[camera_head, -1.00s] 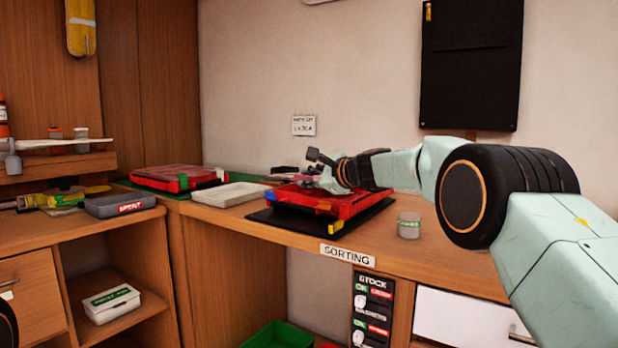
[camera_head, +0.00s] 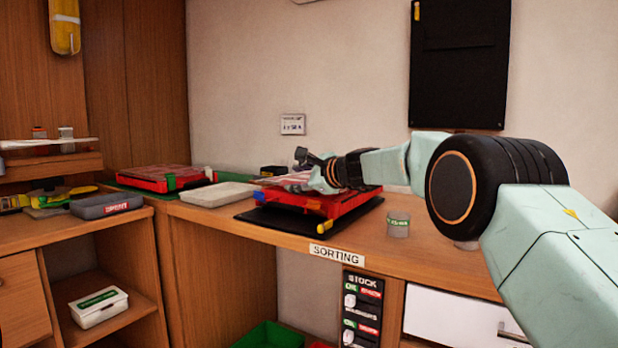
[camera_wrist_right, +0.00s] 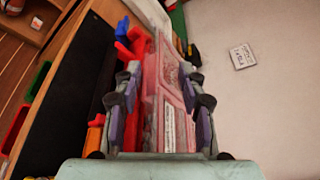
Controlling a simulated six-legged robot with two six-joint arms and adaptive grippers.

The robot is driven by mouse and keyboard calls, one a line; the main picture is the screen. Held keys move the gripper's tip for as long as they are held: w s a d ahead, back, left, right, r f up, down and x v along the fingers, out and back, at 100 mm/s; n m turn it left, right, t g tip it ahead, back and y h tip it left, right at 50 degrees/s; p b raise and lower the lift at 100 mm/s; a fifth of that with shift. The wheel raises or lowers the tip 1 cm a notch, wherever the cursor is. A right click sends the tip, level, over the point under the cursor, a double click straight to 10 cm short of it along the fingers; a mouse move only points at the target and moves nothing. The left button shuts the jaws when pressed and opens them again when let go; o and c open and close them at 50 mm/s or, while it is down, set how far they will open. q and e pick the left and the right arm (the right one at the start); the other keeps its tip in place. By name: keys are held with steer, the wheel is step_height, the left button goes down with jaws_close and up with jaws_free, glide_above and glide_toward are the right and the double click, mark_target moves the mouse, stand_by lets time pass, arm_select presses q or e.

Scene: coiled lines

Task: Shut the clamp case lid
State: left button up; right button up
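The clamp case (camera_head: 330,208) is red, with a yellow piece at its front corner, and sits on a black mat on the sorting bench. Its clear pinkish lid (camera_head: 285,180) lies low over the case; I cannot tell whether it is fully down. My right gripper (camera_head: 312,172) is at the lid, over the case's top. In the right wrist view the gripper (camera_wrist_right: 160,105) has its fingers spread apart, with the lid (camera_wrist_right: 170,85) showing between and beyond them. Contact with the lid is unclear. My left gripper is not in view.
Another red case (camera_head: 160,178) lies on a green mat at the back left. A pale tray (camera_head: 220,194) stands between the cases. A small grey jar (camera_head: 398,226) stands right of the black mat (camera_head: 300,226). A green bin (camera_head: 270,336) is below the bench.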

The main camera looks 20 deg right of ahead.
steer(key=v, duration=1.2)
stand_by(0.6)
